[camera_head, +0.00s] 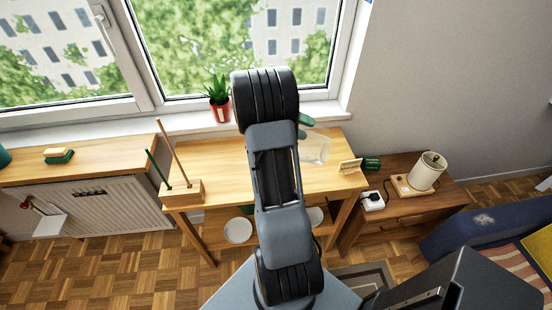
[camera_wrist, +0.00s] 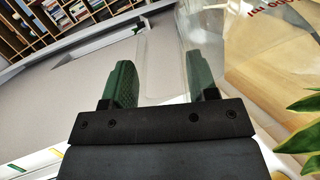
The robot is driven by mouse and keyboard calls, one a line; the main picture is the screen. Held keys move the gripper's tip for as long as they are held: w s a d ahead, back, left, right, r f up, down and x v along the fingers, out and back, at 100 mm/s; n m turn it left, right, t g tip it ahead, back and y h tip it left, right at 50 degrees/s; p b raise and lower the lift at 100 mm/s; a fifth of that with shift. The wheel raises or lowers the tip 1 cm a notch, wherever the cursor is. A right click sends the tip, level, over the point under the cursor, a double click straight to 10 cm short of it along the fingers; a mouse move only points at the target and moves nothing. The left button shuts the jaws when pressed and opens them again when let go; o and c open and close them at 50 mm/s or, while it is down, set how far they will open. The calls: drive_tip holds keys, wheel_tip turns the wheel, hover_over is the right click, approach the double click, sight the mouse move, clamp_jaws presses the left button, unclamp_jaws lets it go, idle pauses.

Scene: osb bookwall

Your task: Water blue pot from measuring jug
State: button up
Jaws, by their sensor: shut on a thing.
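My gripper (camera_wrist: 162,85) shows in the wrist view with its two green fingers on either side of a clear part of the measuring jug (camera_wrist: 215,48). The jug is transparent with red lettering, and its body fills the upper right. In the head view my arm hides most of the gripper; a green finger shows beside the arm, and the clear jug (camera_head: 315,150) is over the wooden table. I cannot make out any water in it. No blue pot can be made out; my arm may hide it. A red pot (camera_head: 221,110) with a spiky plant stands on the windowsill.
Green leaves (camera_wrist: 300,135) are close at the right of the wrist view. A wooden block with sticks (camera_head: 182,191) stands at the table's (camera_head: 215,160) left front. A small sign (camera_head: 350,166) stands at its right edge. A lamp (camera_head: 427,172) is on the side cabinet.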

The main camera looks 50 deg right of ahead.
sight(315, 137)
drive_tip(key=shift+s+d+r+p, duration=0.15)
drive_tip(key=shift+s+r+p, duration=0.05)
drive_tip(key=shift+r+p, duration=0.2)
drive_tip(key=s+t+p, duration=0.1)
drive_tip(key=s+d+f+t+y+p, duration=0.1)
drive_tip(key=shift+s+d+f+t+y, duration=0.1)
drive_tip(key=shift+s+d+t+y, duration=0.05)
drive_tip(key=shift+s+t+y, duration=0.15)
drive_tip(key=shift+s+d+f, duration=0.1)
drive_tip(key=shift+d+f, duration=0.05)
drive_tip(key=shift+f, duration=0.05)
drive_tip(key=shift+s+d+t+y+p, duration=0.1)
drive_tip(key=shift+t+y+p, duration=0.2)
drive_tip(key=shift+t+p, duration=0.25)
drive_tip(key=shift+s+d+f+t+y, duration=0.15)
drive_tip(key=shift+s+f+t+y, duration=0.1)
drive_tip(key=shift+f+y, duration=0.05)
idle(0.6)
